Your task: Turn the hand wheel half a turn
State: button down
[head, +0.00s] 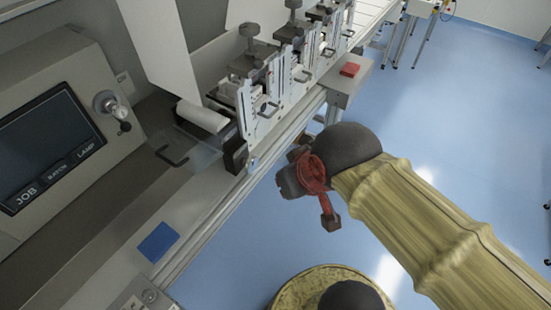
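A small chrome round fitting with a dark grip (110,106) sits on the right side of the grey control cabinet, beside the screen. It looks like a small crank or hand wheel, but I cannot tell for sure. Dark knobs (249,34) also stand on top of the machine's stations. My gripper (314,187), with red and dark grey parts, hangs over the blue floor to the right of the machine's front rail. Its fingers are spread apart and hold nothing. It is well away from the chrome fitting and touches nothing.
The cabinet's screen (44,148) is at the left. A clear plate with a dark handle (172,153) juts out near a white roll (202,116). The floor at right is open.

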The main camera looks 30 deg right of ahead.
aim_at(250, 164)
jog(key=k+j+z, duration=0.1)
jog(key=z, duration=0.3)
jog(key=k+j+z, duration=0.1)
jog(key=z, duration=0.35)
jog(key=k+z, duration=0.15)
jog(key=z, duration=0.25)
